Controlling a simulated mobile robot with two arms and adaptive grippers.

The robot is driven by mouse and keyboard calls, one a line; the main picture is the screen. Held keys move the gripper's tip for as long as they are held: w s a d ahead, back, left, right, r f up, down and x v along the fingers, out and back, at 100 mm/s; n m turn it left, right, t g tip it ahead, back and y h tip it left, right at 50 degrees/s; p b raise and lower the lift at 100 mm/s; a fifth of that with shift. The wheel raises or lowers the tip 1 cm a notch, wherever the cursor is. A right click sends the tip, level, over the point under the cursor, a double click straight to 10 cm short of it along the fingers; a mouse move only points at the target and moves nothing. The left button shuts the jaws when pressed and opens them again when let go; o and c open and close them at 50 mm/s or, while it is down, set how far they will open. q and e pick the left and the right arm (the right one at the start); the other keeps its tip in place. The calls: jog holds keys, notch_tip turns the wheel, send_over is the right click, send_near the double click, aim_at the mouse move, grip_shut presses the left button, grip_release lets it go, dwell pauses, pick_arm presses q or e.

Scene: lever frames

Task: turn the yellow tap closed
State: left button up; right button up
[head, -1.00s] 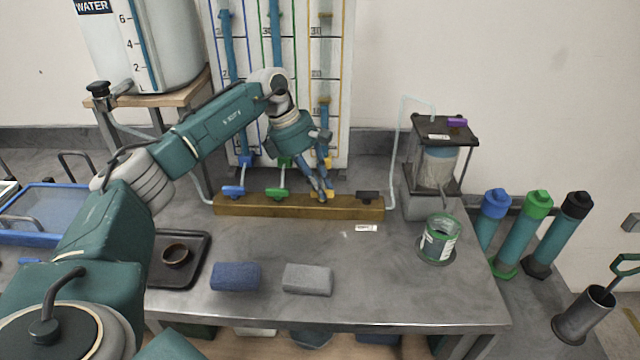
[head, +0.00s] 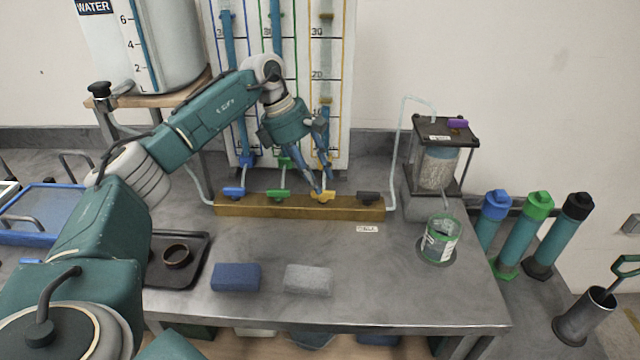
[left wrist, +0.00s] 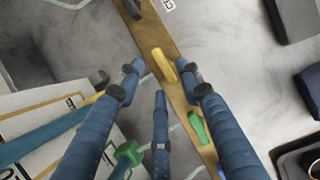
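The yellow tap (head: 323,196) sits on the wooden beam (head: 300,208) between the green tap (head: 277,195) and the black tap (head: 368,196). In the left wrist view the yellow tap handle (left wrist: 163,66) lies roughly along the beam. My left gripper (head: 323,186) reaches down just above and behind the yellow tap. In the left wrist view my left gripper (left wrist: 160,80) is open, its fingers spread to both sides of the handle with gaps, holding nothing. The fingers partly cover the tap in the head view. My right gripper is not in view.
The blue tap (head: 234,193) is at the beam's left end. A tube board (head: 343,110) stands behind.

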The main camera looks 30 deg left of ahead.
pick_arm(q)
jog(key=v, duration=0.9)
